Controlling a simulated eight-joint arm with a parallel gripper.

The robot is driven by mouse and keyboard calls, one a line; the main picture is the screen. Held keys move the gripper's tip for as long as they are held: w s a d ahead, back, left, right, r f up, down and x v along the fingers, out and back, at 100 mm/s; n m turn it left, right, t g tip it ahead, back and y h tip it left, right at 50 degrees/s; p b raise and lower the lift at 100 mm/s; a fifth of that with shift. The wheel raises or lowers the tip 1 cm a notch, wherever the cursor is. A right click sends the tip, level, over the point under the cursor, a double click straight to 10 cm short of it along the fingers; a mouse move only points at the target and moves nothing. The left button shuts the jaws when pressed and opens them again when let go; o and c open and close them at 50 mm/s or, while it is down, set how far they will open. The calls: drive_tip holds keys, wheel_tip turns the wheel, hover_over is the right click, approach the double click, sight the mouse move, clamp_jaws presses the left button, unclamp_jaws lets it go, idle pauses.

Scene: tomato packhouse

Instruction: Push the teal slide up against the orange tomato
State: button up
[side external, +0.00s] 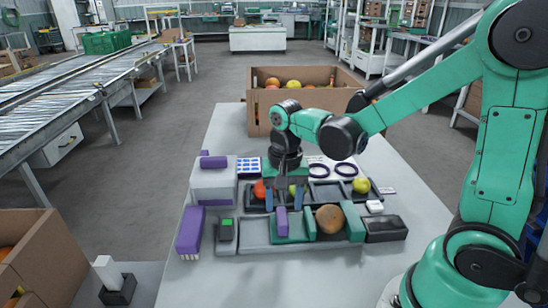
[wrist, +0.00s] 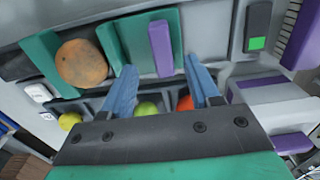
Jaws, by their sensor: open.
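The teal slide (side external: 293,237) lies in a grey channel at the front of the table, with an upright purple handle (side external: 281,221). The orange tomato (side external: 329,219) sits to its right, between the slide's upright plate and a fixed-looking teal block (side external: 354,222). In the wrist view the tomato (wrist: 82,63) is close beside the slide's plate (wrist: 110,45); I cannot tell whether they touch. My gripper (side external: 283,205) is open, its blue fingers pointing down either side of the handle's line. In the wrist view the handle (wrist: 160,48) shows between and beyond the fingertips (wrist: 162,72).
A dark tray (side external: 325,193) behind the channel holds red, green and yellow tomatoes. A purple block (side external: 190,230) and a grey device with a green screen (side external: 226,235) stand left. A black box (side external: 385,229) stands right. A cardboard box (side external: 262,112) is at the back.

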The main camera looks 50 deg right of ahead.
sight(284, 215)
wheel_tip(284, 215, up, 7)
idle(0.6)
drive_tip(key=shift+s, duration=0.1)
drive_tip(key=n+t, duration=0.2)
drive_tip(key=n, duration=0.1)
drive_tip(key=s+a+n+t, duration=0.1)
drive_tip(key=n+t, duration=0.1)
drive_tip(key=n, duration=0.1)
drive_tip(key=s+n+t, duration=0.1)
drive_tip(key=n+t, duration=0.2)
drive_tip(key=shift+s+a+r, duration=0.1)
drive_tip(key=shift+s+a, duration=0.1)
drive_tip(key=shift+a, duration=0.2)
